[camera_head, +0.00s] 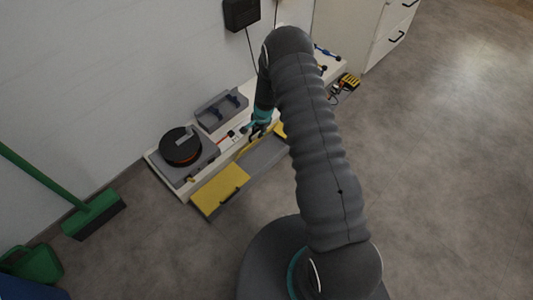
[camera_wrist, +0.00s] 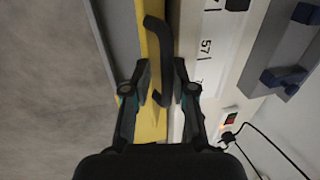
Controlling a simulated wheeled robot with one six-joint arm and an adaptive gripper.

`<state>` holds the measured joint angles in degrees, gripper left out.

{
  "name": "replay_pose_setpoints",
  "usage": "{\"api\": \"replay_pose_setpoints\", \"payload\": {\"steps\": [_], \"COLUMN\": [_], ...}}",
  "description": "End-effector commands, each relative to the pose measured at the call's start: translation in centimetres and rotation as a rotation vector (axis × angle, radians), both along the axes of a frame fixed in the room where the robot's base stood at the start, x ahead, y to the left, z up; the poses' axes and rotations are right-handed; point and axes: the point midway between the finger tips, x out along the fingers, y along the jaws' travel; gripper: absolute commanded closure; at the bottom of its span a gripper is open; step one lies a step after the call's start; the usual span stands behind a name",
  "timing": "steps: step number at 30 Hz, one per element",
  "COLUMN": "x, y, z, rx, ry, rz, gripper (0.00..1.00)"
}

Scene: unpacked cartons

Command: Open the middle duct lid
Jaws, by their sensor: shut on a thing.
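The duct (camera_head: 262,157) runs along the front of the low white bench. Its left yellow lid (camera_head: 213,191) lies flat and closed, with a dark handle. The middle yellow lid (camera_wrist: 146,45) stands steeply up along the bench side, seen nearly edge-on in the wrist view, with the grey duct channel bare beside it. My gripper (camera_wrist: 160,97) is shut on the black handle (camera_wrist: 156,30) of this lid; in the head view my gripper (camera_head: 257,132) is at the duct's far edge. My arm hides the right part of the duct.
A green broom (camera_head: 95,214) leans at left. A yellow-black item (camera_head: 348,81) is near the bench's right end. Open floor lies in front.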

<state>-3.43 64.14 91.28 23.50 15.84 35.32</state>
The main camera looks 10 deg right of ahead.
Motion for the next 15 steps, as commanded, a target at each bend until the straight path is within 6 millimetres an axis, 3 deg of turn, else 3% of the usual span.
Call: {"api": "replay_pose_setpoints", "payload": {"steps": [1, 7, 8, 10, 11, 15], "x": [-0.2, 0.7, 0.8, 1.2, 1.3, 2.1], "y": [0.4, 1.0, 1.1, 1.2, 1.3, 1.6], "z": [-0.9, -0.8, -0.7, -0.6, -0.5, -0.2], "rx": [-0.002, -0.002, -0.002, -0.002, -0.002, -0.002], "ry": [0.008, 0.011, 0.01, 0.01, 0.01, 0.008], "rz": [0.005, 0.004, 0.004, 0.003, 0.003, 0.0], "gripper": [0.92, 0.79, 0.81, 0.97, 1.0, 1.0]}}
